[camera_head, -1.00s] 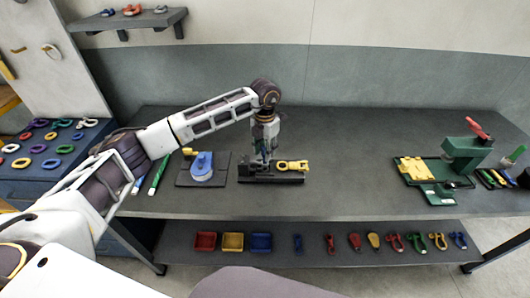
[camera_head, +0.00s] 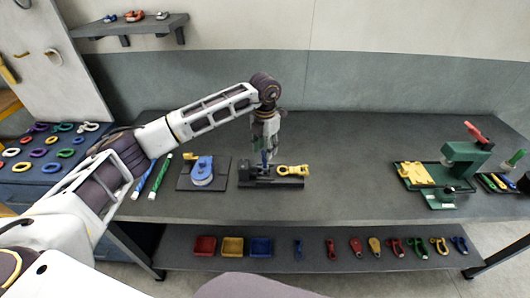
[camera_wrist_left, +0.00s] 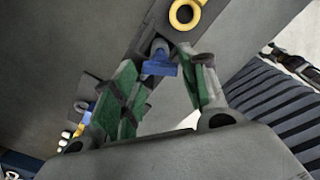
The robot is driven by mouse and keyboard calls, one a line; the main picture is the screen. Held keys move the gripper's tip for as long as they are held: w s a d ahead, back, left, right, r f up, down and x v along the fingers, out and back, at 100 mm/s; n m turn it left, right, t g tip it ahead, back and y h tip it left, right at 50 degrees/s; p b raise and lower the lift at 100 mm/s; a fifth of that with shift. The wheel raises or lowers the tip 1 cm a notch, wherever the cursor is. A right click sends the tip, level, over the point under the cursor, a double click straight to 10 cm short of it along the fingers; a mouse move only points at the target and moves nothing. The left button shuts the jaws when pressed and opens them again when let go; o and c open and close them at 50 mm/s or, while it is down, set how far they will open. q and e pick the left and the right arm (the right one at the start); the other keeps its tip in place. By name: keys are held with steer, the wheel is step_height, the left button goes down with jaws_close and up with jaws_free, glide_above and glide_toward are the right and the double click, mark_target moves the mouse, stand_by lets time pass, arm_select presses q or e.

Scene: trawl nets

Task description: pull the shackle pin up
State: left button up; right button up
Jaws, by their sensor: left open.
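A yellow shackle (camera_head: 292,170) lies on a black fixture (camera_head: 283,184) on the bench; the wrist view also shows its ring (camera_wrist_left: 184,14). A blue pin with a T-shaped head (camera_wrist_left: 160,66) stands at the fixture beside the shackle. It shows as a small blue piece in the head view (camera_head: 265,157). My left gripper (camera_head: 266,148) points down over the fixture. In the wrist view its green-padded fingers (camera_wrist_left: 170,82) are open, with the pin's head between or just beyond their tips. I cannot tell whether they touch it. My right gripper is not in view.
A blue part on a dark plate (camera_head: 202,170) lies left of the fixture, with green and blue sticks (camera_head: 160,176) beyond it. A green press (camera_head: 466,158) stands far right. The bench between is clear. Bins and shackles line the lower shelf (camera_head: 320,236).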

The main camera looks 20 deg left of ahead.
arm_select(q)
step_height(320, 180, up, 9)
steer(key=shift+r, duration=0.2)
stand_by(0.3)
steer(key=shift+s+f, duration=0.1)
stand_by(0.3)
